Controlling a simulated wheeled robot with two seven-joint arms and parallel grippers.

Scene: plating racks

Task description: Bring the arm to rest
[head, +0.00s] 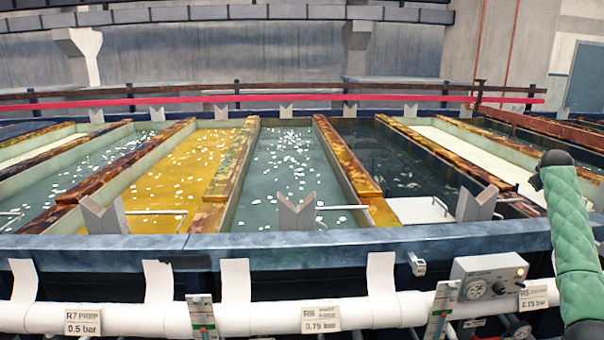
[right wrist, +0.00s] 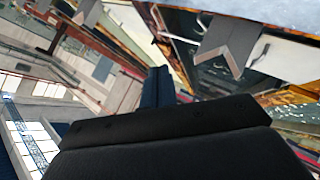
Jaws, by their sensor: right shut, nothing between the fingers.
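My right arm, in a green quilted sleeve, rises at the right edge of the head view and ends at the top in a dark rounded part. I cannot make out its fingers there. In the right wrist view the dark body of my right gripper (right wrist: 158,88) fills the lower middle, its narrow tip pointing up the picture. It is shut with nothing held. A grey V-shaped rest (right wrist: 222,45) and the tank edges show beyond it, apart from it. My left gripper is in neither view.
Long tanks with yellow (head: 185,165), grey-green (head: 285,165) and dark liquid lie behind a blue front rail (head: 330,240). Grey V-shaped rests (head: 297,211) stand along it. A white pipe (head: 260,315) with gauges and a control box (head: 488,277) runs in front. A red rail (head: 200,99) crosses behind.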

